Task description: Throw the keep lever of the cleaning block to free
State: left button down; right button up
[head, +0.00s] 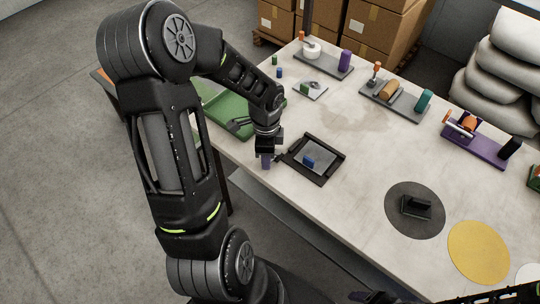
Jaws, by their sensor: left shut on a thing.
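My left gripper (266,152) points down at the table's near-left edge, beside a black square tray. It is shut on a small purple piece (266,162), mostly hidden by the fingers. I cannot tell for sure which fixture is the cleaning block. Candidates with a small orange-topped upright are a grey base with a tan roller and teal post (395,100), a grey base with a white cylinder and purple post (324,62), and a purple base with an orange part and black post (480,145). Part of my right arm (375,297) shows at the bottom edge; its fingers are unclear.
The black tray (334,172) holds a grey plate and a blue block (308,161). A green tray (222,108) lies behind my left forearm. A dark round mat (396,221) bears a black block; a yellow disc (478,252) is beside it. The table's middle is clear.

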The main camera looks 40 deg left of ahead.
pick_arm(q)
jog(key=shift+a+m, duration=0.25)
jog(key=shift+m, duration=0.15)
jog(key=c, duration=1.6)
grip_release()
jog(key=shift+r, duration=0.15)
notch_tip(320, 180, up, 8)
jog(key=shift+f, duration=0.25)
jog(key=shift+s, duration=0.1)
